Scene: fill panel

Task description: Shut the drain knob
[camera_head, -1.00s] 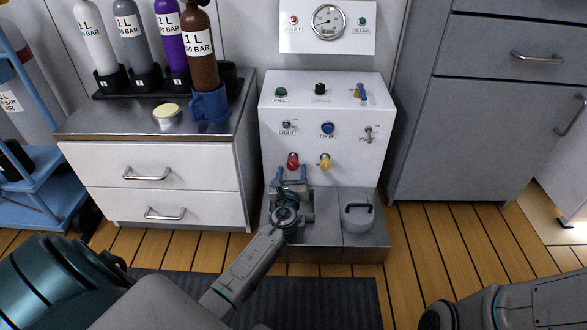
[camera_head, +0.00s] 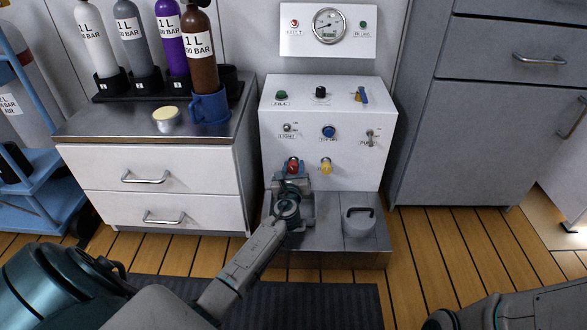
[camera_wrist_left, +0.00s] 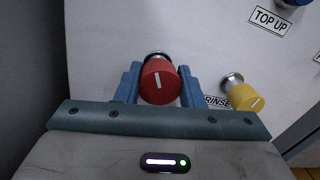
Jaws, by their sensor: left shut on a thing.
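A red knob (camera_head: 292,166) with a white line on its face sits low on the front of the white panel (camera_head: 345,180). No label of its own can be read, so I take it as the drain knob. My left gripper (camera_head: 291,173) is shut on this red knob. In the left wrist view the red knob (camera_wrist_left: 160,84) sits between the two blue fingers, its white line tilted slightly from upright. A yellow knob (camera_wrist_left: 245,97) labelled RINSE is just right of the fingers. My right gripper is out of view; part of my right arm shows at the lower right.
Above are a blue TOP UP button (camera_head: 328,132), a light switch (camera_head: 288,128) and a gauge (camera_head: 329,25). A grey lidded pot (camera_head: 358,222) stands on the panel's ledge. A drawer cabinet with bottles is at left, a grey cabinet (camera_head: 470,145) at right.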

